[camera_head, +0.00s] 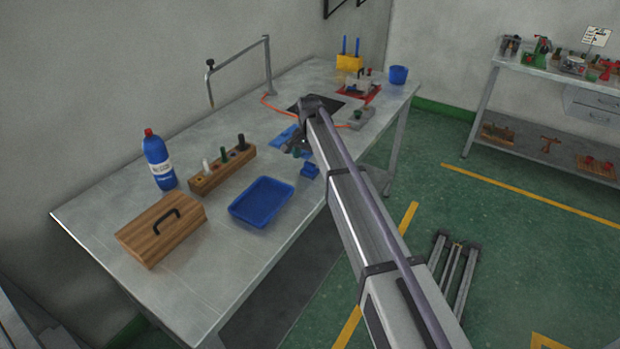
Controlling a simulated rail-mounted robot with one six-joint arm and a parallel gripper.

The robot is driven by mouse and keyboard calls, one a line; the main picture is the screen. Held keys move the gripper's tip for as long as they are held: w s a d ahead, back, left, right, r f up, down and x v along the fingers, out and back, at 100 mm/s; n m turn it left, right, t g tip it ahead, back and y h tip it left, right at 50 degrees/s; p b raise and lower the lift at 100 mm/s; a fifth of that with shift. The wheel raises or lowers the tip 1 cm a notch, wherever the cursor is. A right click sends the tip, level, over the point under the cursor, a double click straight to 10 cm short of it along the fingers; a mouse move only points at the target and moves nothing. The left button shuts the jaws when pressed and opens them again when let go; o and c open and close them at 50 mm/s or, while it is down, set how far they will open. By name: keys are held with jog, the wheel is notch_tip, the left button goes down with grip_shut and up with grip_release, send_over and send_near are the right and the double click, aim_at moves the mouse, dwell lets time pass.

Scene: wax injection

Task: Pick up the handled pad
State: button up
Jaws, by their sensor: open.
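The handled pad appears to be the brown wooden slab (148,240) with a black bar handle on top. It lies at the near left of the metal table (190,292). My gripper (297,151) is small in this view, at the far end of my arm. It is open over the middle of the table, near a blue flat piece, well to the right of and beyond the wooden pad. My arm partly hides the things behind it. The pad is in plain view, with nothing on it.
A blue tray (262,201), a wooden holder with pegs (222,170) and a blue bottle (158,160) with a red cap stand near the pad. A grey bent-pipe frame (240,50) rises at the back. A blue cup (398,75) stands at the far end.

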aim_at(310, 163)
notch_tip(310, 163, down, 5)
jog(key=b, duration=0.5)
jog(key=shift+w+f, duration=0.15)
jog(key=shift+f, duration=0.05)
jog(key=shift+r, duration=0.25)
jog(key=shift+c, duration=0.3)
jog(key=c, duration=1)
jog(key=shift+o, duration=0.2)
